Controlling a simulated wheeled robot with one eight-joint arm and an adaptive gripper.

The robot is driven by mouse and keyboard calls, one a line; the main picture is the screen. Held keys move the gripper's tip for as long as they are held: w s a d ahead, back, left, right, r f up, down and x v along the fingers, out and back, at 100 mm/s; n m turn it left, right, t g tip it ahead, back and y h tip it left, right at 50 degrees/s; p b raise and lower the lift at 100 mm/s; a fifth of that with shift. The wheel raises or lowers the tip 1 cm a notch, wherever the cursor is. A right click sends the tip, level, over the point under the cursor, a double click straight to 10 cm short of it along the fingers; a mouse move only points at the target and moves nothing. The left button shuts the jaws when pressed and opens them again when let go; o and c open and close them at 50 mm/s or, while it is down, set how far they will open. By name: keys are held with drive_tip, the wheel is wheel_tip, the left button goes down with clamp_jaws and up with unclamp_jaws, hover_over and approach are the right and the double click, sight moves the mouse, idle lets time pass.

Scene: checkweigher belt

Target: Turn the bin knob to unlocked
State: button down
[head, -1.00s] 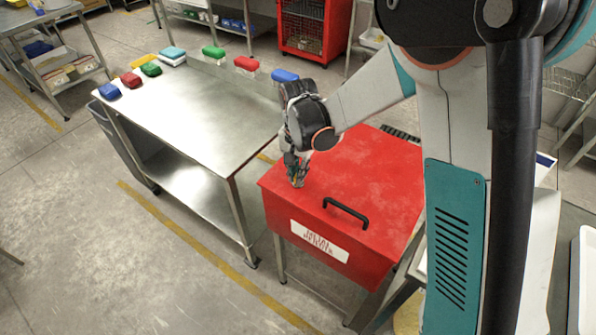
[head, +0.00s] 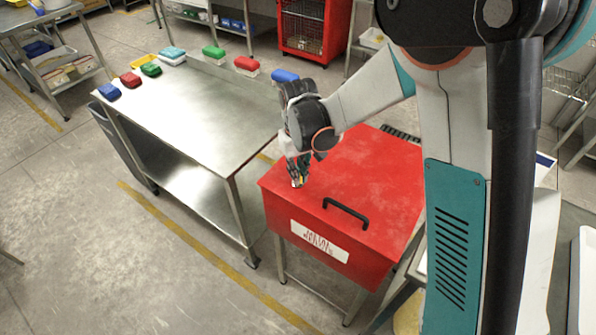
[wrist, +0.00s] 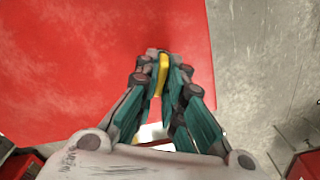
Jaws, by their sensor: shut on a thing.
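The red bin (head: 375,185) stands in front of me with its flat lid down, a black handle (head: 345,212) and a white label (head: 320,241) at its front. My gripper (head: 298,181) points down at the lid's left front corner. In the wrist view, my gripper (wrist: 161,66) is shut on the narrow yellow knob (wrist: 161,78), with one finger on each side. The yellow bar lies nearly along the picture's vertical. The fingers hide the knob's base and any lock marks.
A steel table (head: 190,110) stands left of the bin, with several coloured packs along its far and left edges and its middle bare. A red cage cabinet (head: 313,30) stands at the back. Open floor lies at the front left.

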drive_tip(key=n, duration=0.5)
drive_tip(key=shift+n, duration=0.3)
idle(0.4)
drive_tip(key=c, duration=1.7)
unclamp_jaws()
wheel_tip(320, 180, up, 12)
